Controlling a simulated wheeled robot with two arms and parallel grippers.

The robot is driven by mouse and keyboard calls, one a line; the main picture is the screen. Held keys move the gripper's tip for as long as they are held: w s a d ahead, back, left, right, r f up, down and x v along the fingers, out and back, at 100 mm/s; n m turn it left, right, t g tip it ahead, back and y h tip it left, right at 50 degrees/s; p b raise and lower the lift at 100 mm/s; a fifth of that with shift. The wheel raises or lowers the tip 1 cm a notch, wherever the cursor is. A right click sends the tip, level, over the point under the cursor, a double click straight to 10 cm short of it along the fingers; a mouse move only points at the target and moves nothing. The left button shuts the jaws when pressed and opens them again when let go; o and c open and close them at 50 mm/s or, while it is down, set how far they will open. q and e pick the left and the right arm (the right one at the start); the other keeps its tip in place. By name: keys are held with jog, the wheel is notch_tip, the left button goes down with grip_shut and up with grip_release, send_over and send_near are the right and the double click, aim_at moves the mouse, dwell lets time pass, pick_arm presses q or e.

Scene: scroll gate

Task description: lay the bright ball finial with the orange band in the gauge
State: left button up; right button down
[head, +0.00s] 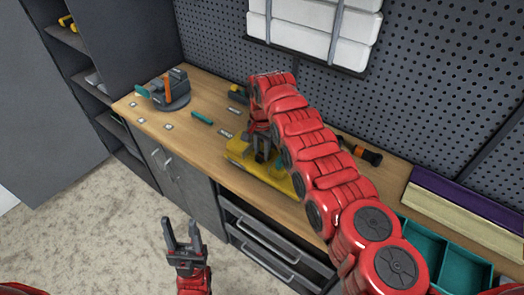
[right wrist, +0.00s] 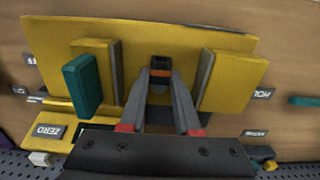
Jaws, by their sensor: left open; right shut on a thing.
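The yellow gauge (head: 268,179) lies on the workbench in the head view, partly hidden by my right arm. In the right wrist view the gauge (right wrist: 190,42) shows two raised yellow blocks with grey inner faces and a teal piece at the left block. My right gripper (right wrist: 160,78) is shut on a small dark grey piece with an orange band, the finial (right wrist: 160,71), between the two blocks. Its ball end is not clear, and I cannot tell whether it touches the gauge. My left gripper (head: 182,236) is open and empty, in front of the bench.
A grey vise-like device (head: 170,92) stands at the bench's left end. A teal stick (head: 202,117) and small label plates lie nearby. A dark-handled tool (head: 360,150) lies behind my right arm. Teal bins (head: 462,268) are at the right. Drawers (head: 268,236) are below the bench.

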jog(key=c, duration=0.5)
grip_release()
jog(key=shift+c, duration=0.2)
notch_tip(320, 180, up, 9)
jog(key=b, duration=0.3)
jog(key=shift+f, duration=0.15)
notch_tip(320, 180, up, 9)
jog(key=p, duration=0.7)
jog(key=shift+f, duration=0.15)
